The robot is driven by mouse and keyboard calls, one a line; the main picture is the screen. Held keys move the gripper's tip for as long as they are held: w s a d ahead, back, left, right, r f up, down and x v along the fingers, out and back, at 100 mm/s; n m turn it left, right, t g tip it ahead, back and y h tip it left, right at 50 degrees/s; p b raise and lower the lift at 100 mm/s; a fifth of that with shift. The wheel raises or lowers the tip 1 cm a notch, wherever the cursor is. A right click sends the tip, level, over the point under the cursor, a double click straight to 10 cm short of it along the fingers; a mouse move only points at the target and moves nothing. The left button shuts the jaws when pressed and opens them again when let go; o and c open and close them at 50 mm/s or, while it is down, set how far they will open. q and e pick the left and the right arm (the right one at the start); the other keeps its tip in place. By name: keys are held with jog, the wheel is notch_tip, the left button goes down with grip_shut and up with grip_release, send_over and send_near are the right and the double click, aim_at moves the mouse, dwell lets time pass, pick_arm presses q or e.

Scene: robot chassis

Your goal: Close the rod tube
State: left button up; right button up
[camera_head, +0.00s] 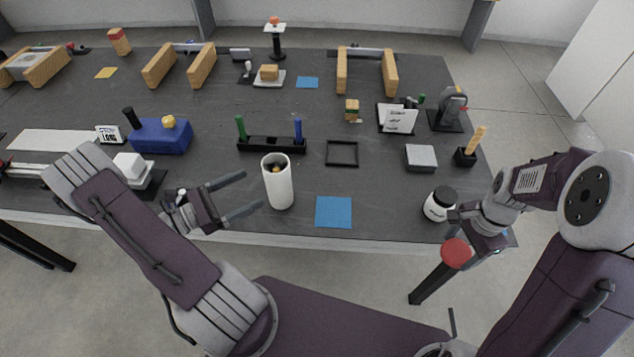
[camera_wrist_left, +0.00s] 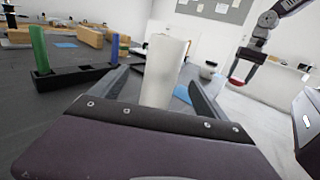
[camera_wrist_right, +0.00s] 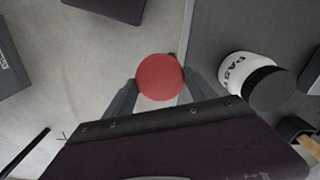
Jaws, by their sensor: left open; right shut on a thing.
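The white rod tube (camera_head: 278,187) stands upright on the table, its top open with dark and yellow things inside. It also shows in the left wrist view (camera_wrist_left: 163,75), between the fingers. My left gripper (camera_head: 252,195) is open just left of the tube, with its fingers pointing at it. My right gripper (camera_wrist_right: 160,95) is shut on a round red cap (camera_wrist_right: 160,78). The red cap also shows in the head view (camera_head: 456,253), held beyond the table's front edge at the right.
A white jar with a black lid (camera_head: 439,204) stands close to my right gripper, near the table's front right. A blue square (camera_head: 333,212) lies flat right of the tube. A black rack (camera_head: 271,145) with green and blue rods stands behind the tube.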

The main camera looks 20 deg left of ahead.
aim_at(268, 181)
pick_arm(q)
jog(key=x, duration=0.6)
jog(key=shift+w+d, duration=0.1)
jog(key=shift+d, duration=0.25)
pick_arm(e)
jog(key=shift+w+d, duration=0.2)
pick_arm(q)
jog(key=shift+w+d, duration=0.25)
jog(key=shift+w, duration=0.1)
jog(key=x, duration=0.5)
jog(key=shift+s+d+f, duration=0.1)
jog(key=shift+d+f, duration=0.1)
jog(key=shift+d, duration=0.05)
pick_arm(e)
jog(key=shift+r, duration=0.1)
pick_arm(q)
jog(key=shift+c, duration=0.4)
jog(key=c, duration=1.6)
